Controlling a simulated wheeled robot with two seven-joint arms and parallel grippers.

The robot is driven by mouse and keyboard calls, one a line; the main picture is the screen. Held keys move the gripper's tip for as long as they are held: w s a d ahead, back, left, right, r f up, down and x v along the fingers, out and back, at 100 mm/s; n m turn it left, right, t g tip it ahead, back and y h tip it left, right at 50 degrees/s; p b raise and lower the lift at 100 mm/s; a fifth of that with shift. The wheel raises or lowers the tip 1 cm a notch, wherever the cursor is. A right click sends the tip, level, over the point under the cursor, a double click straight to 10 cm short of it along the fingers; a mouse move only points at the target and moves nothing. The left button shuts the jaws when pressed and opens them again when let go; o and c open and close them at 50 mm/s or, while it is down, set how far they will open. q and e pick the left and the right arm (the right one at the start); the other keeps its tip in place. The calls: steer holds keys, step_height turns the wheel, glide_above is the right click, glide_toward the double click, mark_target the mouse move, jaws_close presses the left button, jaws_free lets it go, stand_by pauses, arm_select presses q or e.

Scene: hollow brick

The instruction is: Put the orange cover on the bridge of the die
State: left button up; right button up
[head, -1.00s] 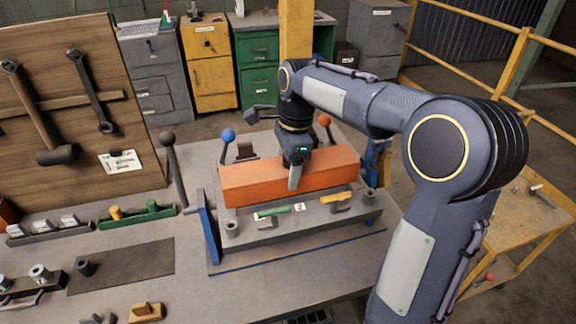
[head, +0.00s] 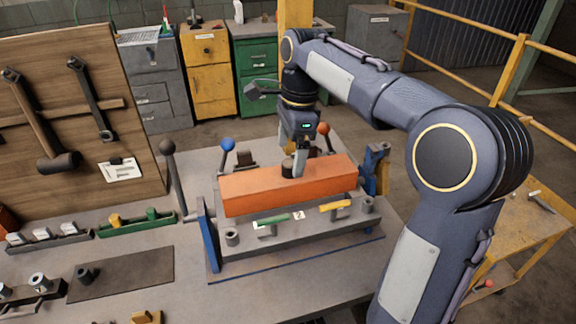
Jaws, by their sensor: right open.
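The orange cover (head: 250,191) is a long block-shaped piece lying along the top of the grey die (head: 300,229) on the bench. A dark round knob (head: 287,171) shows on top of the cover near its middle. How the cover's underside meets the bridge is hidden. My right gripper (head: 293,166) comes down from above at the knob, its fingers apart. It is open; whether it touches the knob cannot be told. My left gripper is not in view.
Blue upright plates (head: 209,235) stand at the die's ends. Levers with a blue ball (head: 228,144) and a red-orange ball (head: 323,128) rise behind it. A tall black-knobbed lever (head: 168,147) and tool board (head: 65,110) are left.

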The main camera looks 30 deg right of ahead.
steer(key=r, duration=0.5)
steer(key=shift+d, duration=0.25)
steer(key=s+a+f+n+t+y, duration=0.1)
steer(key=s+a+f+n+t, duration=0.1)
steer(key=s+a+f+n, duration=0.2)
steer(key=s+a+f+n+t+y, duration=0.1)
steer(key=s+a+f+n+t, duration=0.2)
steer(key=s+f+n, duration=0.8)
steer(key=shift+s+a+f+n, duration=0.25)
steer(key=shift+s+a+n, duration=0.6)
steer(key=shift+s+n, duration=1.95)
steer(key=shift+s+m, duration=0.65)
steer(key=shift+m, duration=0.05)
